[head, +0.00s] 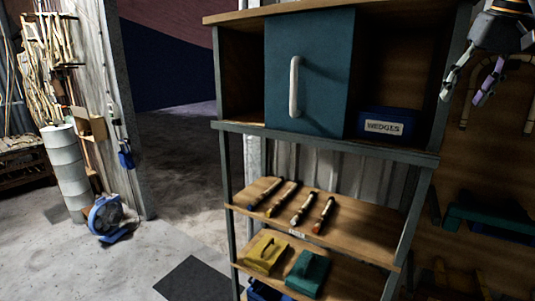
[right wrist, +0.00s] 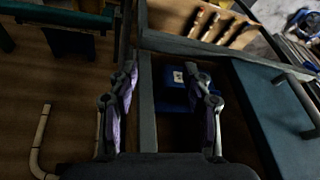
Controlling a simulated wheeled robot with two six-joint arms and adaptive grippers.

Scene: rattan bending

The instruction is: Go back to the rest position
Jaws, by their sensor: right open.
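My right gripper (head: 464,96) is at the top right of the head view, in front of the right side post of the shelf unit (head: 330,141). Its two fingers hang apart with nothing between them. In the right wrist view the open fingers (right wrist: 167,80) frame the blue bin labelled WEDGES, with no contact clear to see. That bin (head: 385,122) stands in the right bay of the top cabinet. My left gripper is not in view.
A teal door panel (head: 310,70) with a pale handle covers the cabinet's middle. Several short rods (head: 300,208) lie on the shelf below. Under them are a yellow block (head: 264,254) and a teal block (head: 307,273). A blue fan (head: 106,218) stands on the floor at left.

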